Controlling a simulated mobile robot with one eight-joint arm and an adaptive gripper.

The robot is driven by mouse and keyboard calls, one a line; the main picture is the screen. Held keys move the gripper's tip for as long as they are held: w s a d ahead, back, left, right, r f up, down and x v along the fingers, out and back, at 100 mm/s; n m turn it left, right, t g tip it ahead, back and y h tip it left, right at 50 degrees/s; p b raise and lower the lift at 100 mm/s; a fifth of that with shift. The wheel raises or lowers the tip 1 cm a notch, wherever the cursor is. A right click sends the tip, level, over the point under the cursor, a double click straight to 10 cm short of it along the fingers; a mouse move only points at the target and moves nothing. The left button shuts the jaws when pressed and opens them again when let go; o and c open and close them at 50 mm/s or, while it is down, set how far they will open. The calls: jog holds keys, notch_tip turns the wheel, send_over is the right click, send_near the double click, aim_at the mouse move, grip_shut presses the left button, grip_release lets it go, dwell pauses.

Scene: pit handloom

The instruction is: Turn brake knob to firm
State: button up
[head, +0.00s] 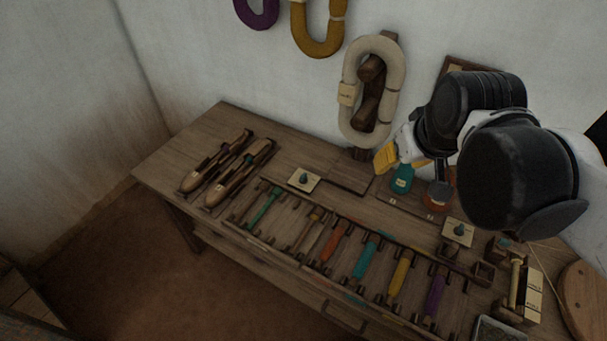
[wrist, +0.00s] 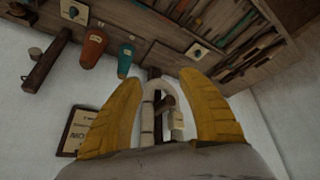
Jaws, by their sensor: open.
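Two pale square plates, each with a small dark teal knob, are on the wooden bench. One knob (head: 304,177) is left of centre in the head view, and the other knob (head: 459,229) is at the right. I cannot tell which is the brake knob or read their settings. Both plates also show in the wrist view, one knob (wrist: 197,51) right of centre and one knob (wrist: 73,12) at the upper left. My gripper (head: 386,158) is above the back of the bench, apart from both knobs. In the wrist view its yellow fingers (wrist: 163,80) are spread and empty.
A cream skein (head: 346,98) hangs on the wall beside my gripper. Two wooden shuttles (head: 216,162) lie at the left. Several coloured bobbins (head: 366,259) line the bench front.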

jog(key=w+a+n+g, duration=0.1)
jog(key=w+a+n, duration=0.15)
jog(key=w, duration=0.45)
jog(key=n+g+p, duration=0.4)
jog(key=n+g, duration=0.1)
jog(key=n, duration=0.2)
send_over(303, 175)
notch_tip(303, 175, down, 22)
notch_tip(303, 175, down, 10)
jog(key=b, duration=0.4)
jog(key=shift+f+b, duration=0.25)
jog(key=shift+b, duration=0.1)
jog(key=shift+f, duration=0.4)
jog(key=shift+s, duration=0.1)
grip_shut()
